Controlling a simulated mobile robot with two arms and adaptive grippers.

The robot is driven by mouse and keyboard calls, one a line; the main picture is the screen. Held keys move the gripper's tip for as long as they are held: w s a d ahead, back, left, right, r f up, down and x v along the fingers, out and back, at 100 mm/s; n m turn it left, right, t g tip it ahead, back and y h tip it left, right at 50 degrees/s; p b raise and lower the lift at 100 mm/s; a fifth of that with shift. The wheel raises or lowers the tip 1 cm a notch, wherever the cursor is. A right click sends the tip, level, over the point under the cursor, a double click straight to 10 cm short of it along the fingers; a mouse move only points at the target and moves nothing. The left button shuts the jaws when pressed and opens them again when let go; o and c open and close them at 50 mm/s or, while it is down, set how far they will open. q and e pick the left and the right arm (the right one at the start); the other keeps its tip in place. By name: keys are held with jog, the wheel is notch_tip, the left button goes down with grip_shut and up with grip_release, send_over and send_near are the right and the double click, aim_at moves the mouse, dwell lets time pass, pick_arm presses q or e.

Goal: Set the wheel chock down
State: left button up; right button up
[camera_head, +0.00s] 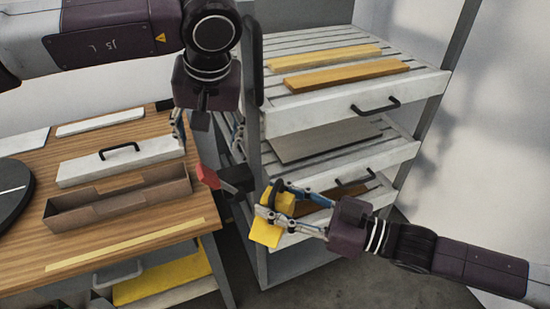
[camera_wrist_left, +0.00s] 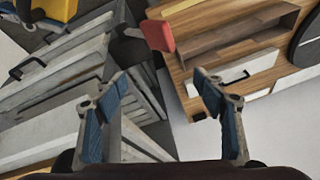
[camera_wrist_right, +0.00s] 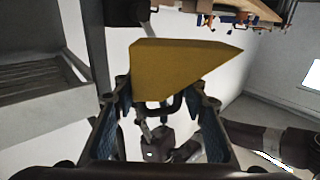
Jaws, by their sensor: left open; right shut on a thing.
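The yellow wheel chock (camera_head: 265,234) is held in my right gripper (camera_head: 276,206), in front of the lower drawers of the rack. In the right wrist view the wedge-shaped chock (camera_wrist_right: 180,68) sits between the fingertips, with its dark handle (camera_wrist_right: 165,108) toward me. It appears off any surface. My left gripper (camera_head: 207,130) is open and empty, between the workbench and the rack. The left wrist view shows its two spread fingers (camera_wrist_left: 160,90) with nothing between them, and part of the chock (camera_wrist_left: 55,8) at the top left.
The wooden workbench (camera_head: 120,240) at left bears an open brown tray (camera_head: 120,202), a white handled box (camera_head: 115,165) and a dark disc. The drawer rack (camera_head: 340,110) holds yellow bars on top. A red-and-black part (camera_head: 207,176) juts out between bench and rack.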

aim_at(275, 203)
pick_arm(q)
jog(key=s+d+m+g, duration=0.1)
jog(key=s+d+m, duration=0.1)
jog(key=s+d, duration=0.1)
jog(key=s+d+r+m+g+h, duration=0.1)
jog(key=s+d+m, duration=0.1)
jog(key=d, duration=0.3)
jog(key=s+d+m+g+h, duration=0.1)
jog(key=s+d, duration=0.2)
jog(key=d, duration=0.1)
jog(key=shift+s+r+m, duration=0.3)
jog(key=shift+s+m, duration=0.05)
jog(key=shift+m, duration=0.05)
jog(key=shift+s+d+f+g, duration=0.15)
jog(key=shift+s+d+g, duration=0.05)
jog(key=shift+g, duration=0.1)
notch_tip(275, 203, down, 12)
jog(key=shift+r, duration=0.2)
jog(key=shift+c, duration=0.7)
jog(key=c, duration=1.3)
jog(key=shift+c, duration=0.6)
pick_arm(e)
jog(key=o, duration=1.5)
jog(key=shift+o, duration=0.2)
jog(key=shift+d, duration=0.1)
